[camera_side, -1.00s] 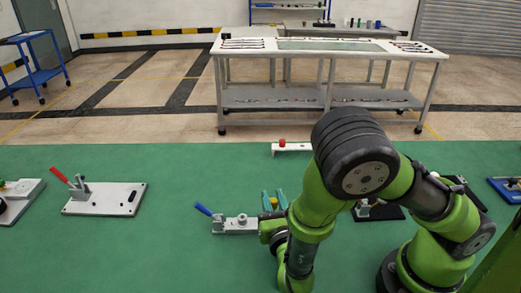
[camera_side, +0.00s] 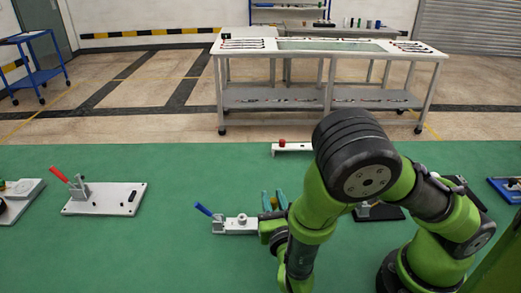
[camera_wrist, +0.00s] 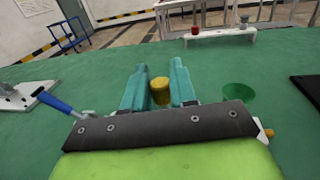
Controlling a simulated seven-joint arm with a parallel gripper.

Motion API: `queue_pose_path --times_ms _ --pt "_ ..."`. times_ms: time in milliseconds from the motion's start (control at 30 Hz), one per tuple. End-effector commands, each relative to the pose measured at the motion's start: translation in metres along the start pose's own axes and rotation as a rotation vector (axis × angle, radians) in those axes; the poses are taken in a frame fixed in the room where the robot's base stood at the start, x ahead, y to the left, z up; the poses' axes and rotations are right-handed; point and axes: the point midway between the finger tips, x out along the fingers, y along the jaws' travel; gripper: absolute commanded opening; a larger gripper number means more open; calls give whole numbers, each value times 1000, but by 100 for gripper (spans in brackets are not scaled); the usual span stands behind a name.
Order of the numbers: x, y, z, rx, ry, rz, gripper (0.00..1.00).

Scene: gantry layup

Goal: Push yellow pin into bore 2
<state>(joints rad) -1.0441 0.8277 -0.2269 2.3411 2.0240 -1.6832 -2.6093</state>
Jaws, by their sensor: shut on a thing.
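The yellow pin (camera_wrist: 160,92) stands upright between the two teal fingers of my gripper (camera_wrist: 160,86) in the wrist view. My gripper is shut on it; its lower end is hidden. In the side view my gripper (camera_side: 273,201) is low over the green mat, with the yellow pin (camera_side: 274,203) partly visible between the fingers. It is just right of a light plate (camera_side: 242,229) with a blue-handled clamp. A white bar (camera_side: 299,148) with a red pin (camera_side: 282,143) stands farther back. I cannot tell which opening is bore 2.
The blue handle (camera_wrist: 54,102) is left of my gripper in the wrist view. A green round thing (camera_wrist: 239,92) lies to the right. A plate with a red-handled clamp (camera_side: 115,200) is at left. The mat between my gripper and the white bar looks clear.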

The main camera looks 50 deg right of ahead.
Motion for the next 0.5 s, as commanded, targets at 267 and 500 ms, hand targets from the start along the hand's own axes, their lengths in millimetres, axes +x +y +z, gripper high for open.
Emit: queue_pose_path --times_ms 267,500 --pt "0 0 0 0 -1 0 0" --pt "0 0 -3 -1 -1 0 0"
